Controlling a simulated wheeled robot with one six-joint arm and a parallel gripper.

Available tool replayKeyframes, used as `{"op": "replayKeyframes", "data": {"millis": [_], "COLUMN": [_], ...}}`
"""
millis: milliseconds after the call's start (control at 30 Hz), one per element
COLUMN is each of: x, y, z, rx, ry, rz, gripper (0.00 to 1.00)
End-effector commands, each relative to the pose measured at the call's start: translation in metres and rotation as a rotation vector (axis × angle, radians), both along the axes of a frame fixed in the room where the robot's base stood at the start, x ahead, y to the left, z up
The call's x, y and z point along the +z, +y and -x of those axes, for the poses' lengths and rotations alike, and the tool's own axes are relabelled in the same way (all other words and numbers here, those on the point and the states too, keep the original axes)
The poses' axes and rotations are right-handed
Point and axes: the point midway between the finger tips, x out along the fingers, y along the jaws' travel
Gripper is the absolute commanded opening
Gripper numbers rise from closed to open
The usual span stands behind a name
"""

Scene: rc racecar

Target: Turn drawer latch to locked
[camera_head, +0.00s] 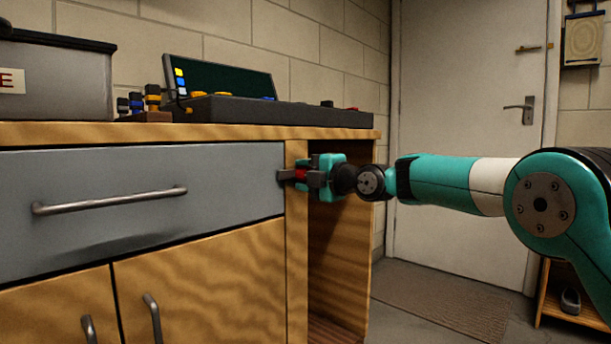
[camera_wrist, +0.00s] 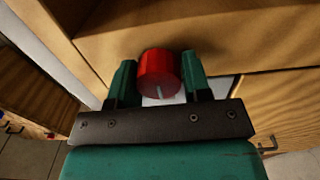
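The drawer latch is a red round knob (camera_wrist: 159,70) with a pale line on its face, pointing down in the wrist view. In the head view, a small red part of the knob (camera_head: 300,174) shows at the wooden post right of the grey drawer (camera_head: 150,205). My gripper (camera_wrist: 160,80) has one green finger on each side of the knob, with no clear gap, and appears shut on it. In the head view my gripper (camera_head: 300,176) is at the post and hides most of the latch. The drawer is flush with the cabinet front.
The drawer has a long metal handle (camera_head: 110,201). Wooden doors (camera_head: 205,285) are below it, and an open compartment (camera_head: 338,260) is right of the post. A grey box (camera_head: 60,85) and a dark unit (camera_head: 270,110) stand on the worktop. The floor at right is mostly clear.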

Motion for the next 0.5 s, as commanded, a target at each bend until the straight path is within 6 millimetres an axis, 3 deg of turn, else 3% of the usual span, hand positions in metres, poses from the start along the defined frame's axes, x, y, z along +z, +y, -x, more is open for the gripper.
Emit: {"op": "replayKeyframes", "data": {"millis": [33,67,500], "x": [-0.0005,-0.0004,0.0018], "y": [-0.0002,-0.0001,-0.0077], "z": [-0.0002,-0.0002,0.0049], "rx": [0.0,0.0,-0.002], "ry": [0.001,0.001,0.0], "rz": [0.0,-0.001,-0.003], "gripper": [0.57,0.64,0.64]}}
